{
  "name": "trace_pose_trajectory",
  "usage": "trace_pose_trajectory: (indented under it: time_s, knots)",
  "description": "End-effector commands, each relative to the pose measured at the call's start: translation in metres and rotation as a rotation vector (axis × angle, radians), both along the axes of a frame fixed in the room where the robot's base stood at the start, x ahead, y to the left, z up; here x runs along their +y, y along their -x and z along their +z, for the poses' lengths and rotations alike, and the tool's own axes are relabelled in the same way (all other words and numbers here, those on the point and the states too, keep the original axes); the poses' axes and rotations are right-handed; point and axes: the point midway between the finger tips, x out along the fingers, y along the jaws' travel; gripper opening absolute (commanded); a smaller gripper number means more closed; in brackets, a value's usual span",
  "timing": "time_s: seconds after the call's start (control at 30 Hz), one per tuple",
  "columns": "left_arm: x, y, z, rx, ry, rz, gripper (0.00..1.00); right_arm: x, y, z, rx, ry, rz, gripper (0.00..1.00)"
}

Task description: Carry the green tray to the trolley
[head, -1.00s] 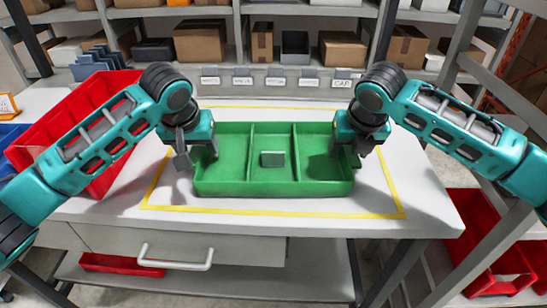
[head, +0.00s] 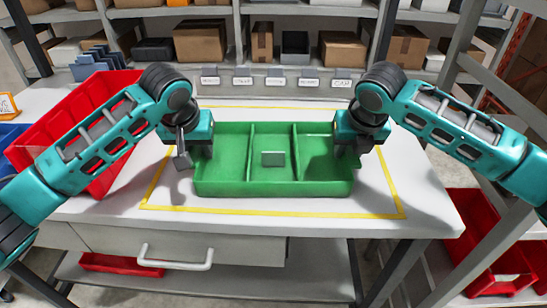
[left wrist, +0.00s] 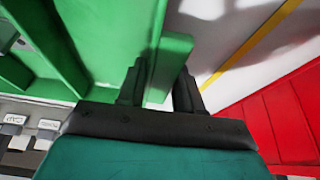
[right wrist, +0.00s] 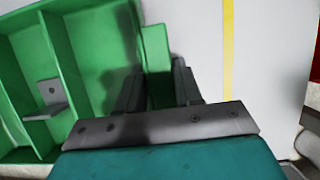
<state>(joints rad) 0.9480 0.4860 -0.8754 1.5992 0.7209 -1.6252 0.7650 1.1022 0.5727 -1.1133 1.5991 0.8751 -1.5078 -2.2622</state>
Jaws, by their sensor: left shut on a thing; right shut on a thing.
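The green tray (head: 272,188) sits on the white table inside a yellow outline. I cannot make out the trolley in these views.
A red bin (head: 75,125) stands tilted on the table at the left. Shelves with cardboard boxes (head: 200,40) and a row of labels (head: 275,82) are behind. A drawer with a white handle (head: 176,262) is below the front edge. Red bins (head: 475,225) are low at the right.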

Motion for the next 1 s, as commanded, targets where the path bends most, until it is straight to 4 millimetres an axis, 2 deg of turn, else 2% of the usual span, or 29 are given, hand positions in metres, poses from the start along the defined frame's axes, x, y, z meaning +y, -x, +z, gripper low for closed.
trace_pose_trajectory:
  time_s: [0.27, 0.7, 1.0]
  knots:
    - [0.0, 0.0, 0.011, -0.002, 0.001, 0.001, 0.0, 0.0, -0.001, 0.011, -0.002, -0.001, -0.001, 0.0]
    - [0.0, 0.0, 0.049, -0.001, 0.0, 0.001, 0.0, 0.0, 0.0, 0.05, -0.002, 0.0, -0.001, 0.0]
    - [0.0, 0.0, 0.051, -0.001, 0.0, 0.001, 0.0, 0.0, 0.0, 0.051, -0.002, 0.0, -0.001, 0.0]
